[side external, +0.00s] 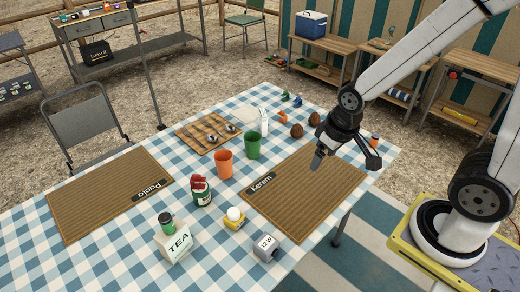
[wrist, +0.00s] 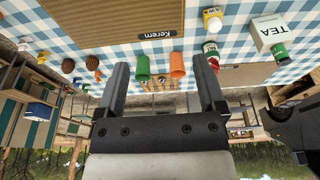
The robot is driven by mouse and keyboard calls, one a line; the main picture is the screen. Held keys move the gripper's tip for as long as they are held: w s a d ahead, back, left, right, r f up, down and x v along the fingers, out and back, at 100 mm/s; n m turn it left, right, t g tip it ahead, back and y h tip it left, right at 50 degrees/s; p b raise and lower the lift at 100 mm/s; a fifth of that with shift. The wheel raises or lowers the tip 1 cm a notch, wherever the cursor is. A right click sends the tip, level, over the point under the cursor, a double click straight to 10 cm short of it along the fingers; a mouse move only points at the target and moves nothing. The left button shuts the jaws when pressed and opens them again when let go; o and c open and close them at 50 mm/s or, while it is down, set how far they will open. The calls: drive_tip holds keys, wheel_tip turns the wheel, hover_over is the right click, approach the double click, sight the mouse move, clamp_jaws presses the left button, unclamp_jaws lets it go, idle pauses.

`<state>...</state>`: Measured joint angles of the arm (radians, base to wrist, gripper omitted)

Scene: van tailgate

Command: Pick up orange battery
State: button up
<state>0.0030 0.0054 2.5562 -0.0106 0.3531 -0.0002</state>
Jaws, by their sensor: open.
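A small upright object with an orange upper part (side external: 375,139) stands near the right edge of the table in the side view, just behind one of my fingers. It looks like the orange battery, but it is too small to be sure. I cannot pick it out with certainty in the wrist view. My gripper (side external: 345,162) is open and empty above the mat labelled Kerem (side external: 290,200), left of that object. In the wrist view my gripper (wrist: 162,66) shows two spread fingers with nothing held between them.
An orange cup (side external: 224,164) and a green cup (side external: 252,146) stand left of the mat. Brown round objects (side external: 297,130) lie behind it. A 12 W box (side external: 266,248), a TEA box (side external: 174,243) and a can (side external: 201,191) stand nearer the front.

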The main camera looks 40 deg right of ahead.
drive_tip(key=w+d+f+n+g+h, duration=0.1)
drive_tip(key=d+f+n+g+h, duration=0.15)
drive_tip(key=d, duration=0.45)
drive_tip(key=w+d+f+n+g+h, duration=0.1)
drive_tip(key=d+f+n+h, duration=0.15)
drive_tip(key=d, duration=0.45)
drive_tip(key=n+h, duration=0.7)
drive_tip(key=n, duration=0.4)
approach(375, 138)
wheel_tip(375, 138, up, 4)
drive_tip(key=s+a, duration=0.2)
drive_tip(key=s, duration=0.1)
drive_tip(key=d+f+n+t, duration=0.1)
drive_tip(key=f, duration=0.1)
drive_tip(key=d+f+n+t, duration=0.1)
drive_tip(key=d, duration=0.1)
drive_tip(key=d+f+n+t, duration=0.2)
drive_tip(key=shift+w+f+h, duration=0.3)
drive_tip(key=shift+f+h, duration=0.1)
drive_tip(key=shift+d+f+n+t, duration=0.15)
drive_tip(key=shift+f+n+t, duration=0.2)
drive_tip(key=shift+f+n, duration=0.25)
drive_tip(key=shift+x, duration=1.25)
drive_tip(key=shift+d, duration=0.15)
drive_tip(key=shift+x, duration=2.5)
